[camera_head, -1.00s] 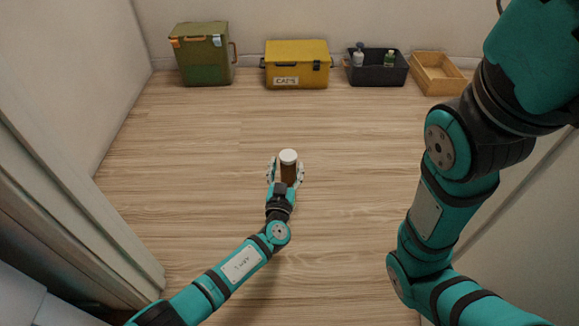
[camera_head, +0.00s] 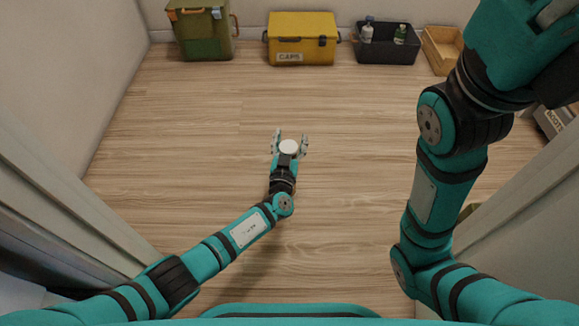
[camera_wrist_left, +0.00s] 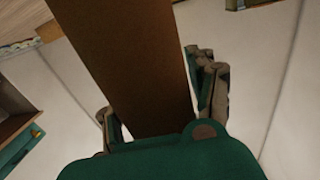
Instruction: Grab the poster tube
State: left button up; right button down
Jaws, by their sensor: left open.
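The poster tube (camera_head: 289,147) shows in the head view as a round white cap seen from above, at the middle of the room. Its brown side (camera_wrist_left: 130,60) fills the middle of the left wrist view. My left gripper (camera_head: 291,138) is open, with one finger on each side of the tube. In the left wrist view its fingers flank the tube, the right one with a visible gap to it at the top. Whether either finger touches the tube is unclear. The tube's lower end is hidden. My right arm fills the right side of the head view; its gripper is out of frame.
Along the back wall stand a green box (camera_head: 201,32), a yellow caps box (camera_head: 302,30), a black bin with bottles (camera_head: 386,50) and a wooden tray (camera_head: 434,55). A grey box (camera_head: 556,128) shows at right. The wooden floor (camera_head: 200,120) is clear.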

pick_arm(q)
grip_shut()
dwell(0.3)
dwell(0.5)
